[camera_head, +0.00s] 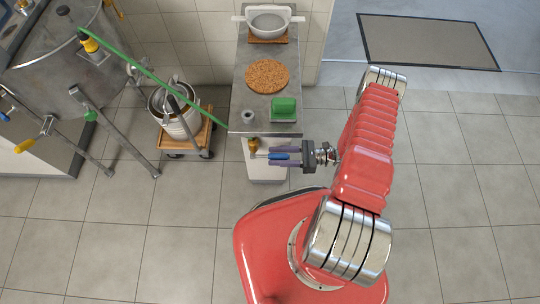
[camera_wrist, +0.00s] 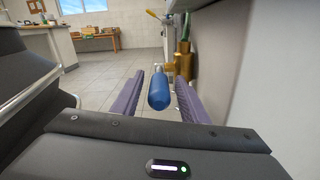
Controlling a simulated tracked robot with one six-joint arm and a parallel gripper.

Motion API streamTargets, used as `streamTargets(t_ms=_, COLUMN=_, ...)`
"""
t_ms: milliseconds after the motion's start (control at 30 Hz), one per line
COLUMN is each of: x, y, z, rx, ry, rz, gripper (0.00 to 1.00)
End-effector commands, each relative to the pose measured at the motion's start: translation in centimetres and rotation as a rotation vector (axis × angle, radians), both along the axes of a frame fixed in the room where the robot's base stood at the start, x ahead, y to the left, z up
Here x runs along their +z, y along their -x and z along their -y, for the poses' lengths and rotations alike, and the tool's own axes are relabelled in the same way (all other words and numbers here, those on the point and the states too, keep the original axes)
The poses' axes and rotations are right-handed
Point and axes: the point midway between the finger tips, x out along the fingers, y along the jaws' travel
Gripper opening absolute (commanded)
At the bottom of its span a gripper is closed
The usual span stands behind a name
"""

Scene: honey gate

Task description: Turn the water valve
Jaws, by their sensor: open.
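The water valve has a brass body (camera_head: 254,145) at the front end of the narrow grey counter and a blue lever handle (camera_head: 280,156). In the wrist view the blue handle (camera_wrist: 159,92) points toward me, with the brass body (camera_wrist: 183,66) behind it by a pale wall. My gripper (camera_head: 271,156) comes in from the right. Its two purple fingers are open and lie on either side of the blue handle. In the wrist view my gripper (camera_wrist: 159,80) shows gaps between the handle and both fingers; the right gap is narrow. I cannot tell whether anything touches.
The counter (camera_head: 242,108) carries a green sponge (camera_head: 284,107), a round cork mat (camera_head: 267,76) and a white strainer (camera_head: 268,22). A green hose (camera_head: 150,75) runs from the counter toward a steel tank (camera_head: 60,75). A wheeled trolley (camera_head: 203,140) holds a pot.

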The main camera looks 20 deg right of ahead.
Motion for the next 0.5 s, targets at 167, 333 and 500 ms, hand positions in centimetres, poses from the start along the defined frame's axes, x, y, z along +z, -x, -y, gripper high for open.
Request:
streamTargets(t_ms=167, x=0.0, y=-0.6, z=-1.7, rx=0.001, ry=0.000, rz=0.000, gripper=0.40)
streamTargets(t_ms=333, x=0.0, y=-0.8, z=-2.3, rx=0.000, ry=0.000, rz=0.000, gripper=0.40)
streamTargets(t_ms=500, x=0.0, y=-0.8, z=-2.3, rx=0.000, ry=0.000, rz=0.000, gripper=0.40)
